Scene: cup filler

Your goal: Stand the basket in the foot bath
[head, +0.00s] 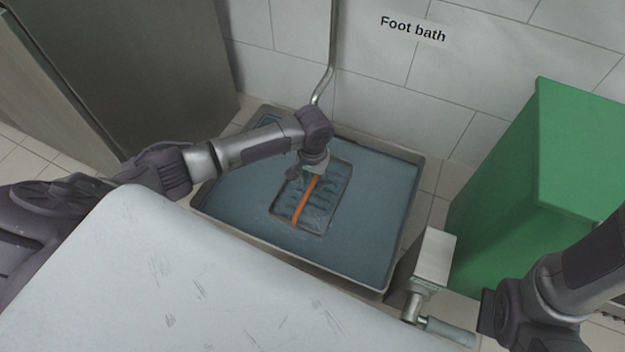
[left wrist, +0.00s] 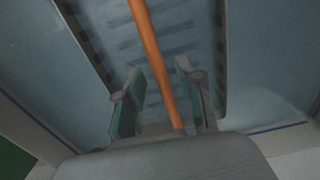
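The basket (head: 335,207) is a rectangular frame with a ribbed inside and an orange handle (head: 306,203) across it. It sits upright within the walls of the foot bath (head: 384,235), a wide grey tray with blue liquid. My left gripper (head: 309,176) is over the far end of the handle. In the left wrist view the orange handle (left wrist: 150,50) runs between the two fingers of my left gripper (left wrist: 160,95), with a gap on both sides. The fingers are open. My right arm shows at the lower right, but its gripper is not visible.
A white counter (head: 190,270) fills the front left. A green bin-like box (head: 500,190) stands at the right. A small white box (head: 435,258) with a lever is near the bath's right corner. A metal pipe (head: 332,50) runs down the tiled wall behind.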

